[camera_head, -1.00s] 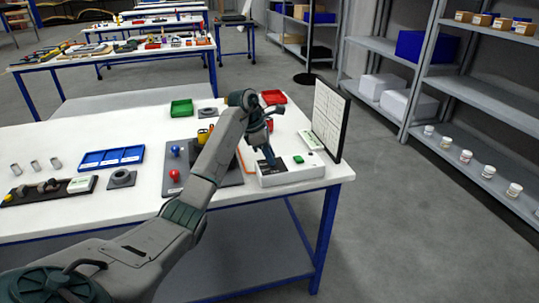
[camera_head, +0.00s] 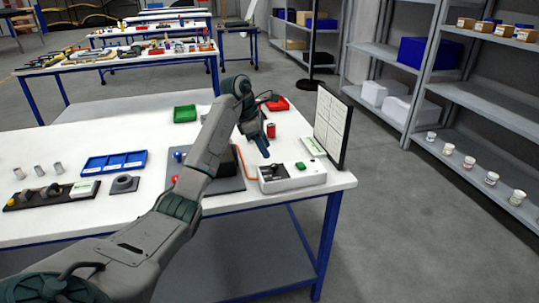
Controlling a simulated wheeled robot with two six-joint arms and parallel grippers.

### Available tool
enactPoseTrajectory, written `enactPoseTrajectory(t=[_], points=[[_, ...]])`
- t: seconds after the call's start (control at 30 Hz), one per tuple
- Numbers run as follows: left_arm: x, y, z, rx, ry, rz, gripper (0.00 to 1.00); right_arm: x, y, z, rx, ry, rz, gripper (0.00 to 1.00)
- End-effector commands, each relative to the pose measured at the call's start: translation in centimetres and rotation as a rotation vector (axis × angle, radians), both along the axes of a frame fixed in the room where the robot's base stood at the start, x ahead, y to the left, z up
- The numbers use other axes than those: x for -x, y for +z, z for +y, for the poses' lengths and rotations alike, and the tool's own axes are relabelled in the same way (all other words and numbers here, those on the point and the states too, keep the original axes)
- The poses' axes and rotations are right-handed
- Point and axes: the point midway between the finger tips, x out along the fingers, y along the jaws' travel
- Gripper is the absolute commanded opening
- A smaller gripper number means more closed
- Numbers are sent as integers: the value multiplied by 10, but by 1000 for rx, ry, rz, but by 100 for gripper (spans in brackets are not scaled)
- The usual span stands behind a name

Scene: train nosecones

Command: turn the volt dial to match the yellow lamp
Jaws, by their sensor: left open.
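A white control box (camera_head: 297,182) sits near the right front edge of the table. It has a green button (camera_head: 300,166) on top and a small dark knob (camera_head: 270,171), likely the volt dial, at its left side. The knob's pointing direction is too small to tell. My left gripper (camera_head: 265,152) is open and empty, pointing down just above and behind the knob, apart from it. I cannot make out a yellow lamp; my left arm covers part of the table there. My right gripper is not in view.
A dark upright panel with a white chart (camera_head: 331,125) stands right of the box. A red cylinder (camera_head: 271,130), a red tray (camera_head: 277,104) and a green tray (camera_head: 185,113) lie behind. A blue tray (camera_head: 114,163) and a grey ring block (camera_head: 125,184) are left.

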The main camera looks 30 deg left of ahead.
Motion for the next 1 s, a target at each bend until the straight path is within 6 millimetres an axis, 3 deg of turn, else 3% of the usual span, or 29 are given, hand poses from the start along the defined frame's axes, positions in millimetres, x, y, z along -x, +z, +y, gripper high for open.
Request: enactPoseTrajectory(t=[0.03,0.1,0.3,0.9,1.0], points=[[2,17,3,-1,1,1,46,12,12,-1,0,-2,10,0],[4,26,7,-1,2,2,46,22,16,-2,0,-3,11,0],[9,42,13,0,1,2,46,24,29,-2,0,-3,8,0],[9,42,14,1,0,1,46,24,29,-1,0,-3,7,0],[6,38,6,19,-3,-22,46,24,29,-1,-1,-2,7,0]])
